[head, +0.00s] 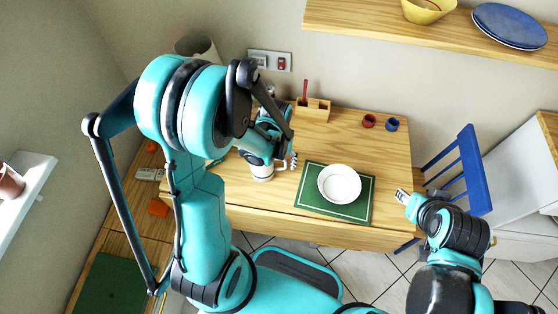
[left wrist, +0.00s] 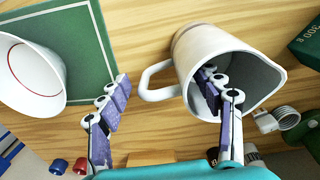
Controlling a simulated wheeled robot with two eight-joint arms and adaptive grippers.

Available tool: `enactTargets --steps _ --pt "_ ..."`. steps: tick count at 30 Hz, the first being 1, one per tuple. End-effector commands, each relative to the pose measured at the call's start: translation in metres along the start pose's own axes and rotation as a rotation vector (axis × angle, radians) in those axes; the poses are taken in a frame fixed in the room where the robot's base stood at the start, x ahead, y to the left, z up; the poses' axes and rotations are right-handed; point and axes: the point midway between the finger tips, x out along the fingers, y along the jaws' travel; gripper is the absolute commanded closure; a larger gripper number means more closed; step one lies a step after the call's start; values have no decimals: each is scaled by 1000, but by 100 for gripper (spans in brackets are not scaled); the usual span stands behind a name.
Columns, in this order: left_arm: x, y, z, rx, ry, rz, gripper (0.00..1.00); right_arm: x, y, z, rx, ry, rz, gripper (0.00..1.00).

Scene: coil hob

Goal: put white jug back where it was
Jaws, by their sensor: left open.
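The white jug (head: 262,173) stands on the wooden table, partly hidden by my left arm in the head view. In the left wrist view the jug (left wrist: 195,50) shows its open mouth, with its handle (left wrist: 152,82) pointing left. My left gripper (left wrist: 165,82) is open over the jug's rim. One finger reaches over or into the mouth, and the other is apart, left of the handle. The handle lies between the two fingers. In the head view the left gripper (head: 284,160) is beside the jug. My right gripper (head: 402,196) is off the table's right edge; its jaws are too small to read.
A white bowl (head: 339,184) sits on a green mat (head: 311,178) right of the jug. A wooden holder (head: 312,110), a red cup (head: 369,121) and a blue cup (head: 392,124) stand behind. A dark green box (left wrist: 307,45) is close to the jug. A blue chair (head: 466,170) stands right.

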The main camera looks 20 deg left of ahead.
Motion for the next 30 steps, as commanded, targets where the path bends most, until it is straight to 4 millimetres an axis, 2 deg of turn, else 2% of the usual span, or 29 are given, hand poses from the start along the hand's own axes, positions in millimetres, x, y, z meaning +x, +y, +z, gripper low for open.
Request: enactTargets --steps 5,12,18,26,30 --pt "-16 0 0 0 0 0 34 -8 0 -5 0 0 0 60" --pt "-70 0 1 -1 0 0 34 -26 0 -18 0 0 0 60" --pt "-107 0 0 -1 0 0 34 -36 0 -26 0 0 0 60" --pt "-130 1 3 9 23 3 34 -40 0 -28 0 0 0 60" --pt "-157 3 12 47 119 14 34 -39 0 -28 0 0 0 60"
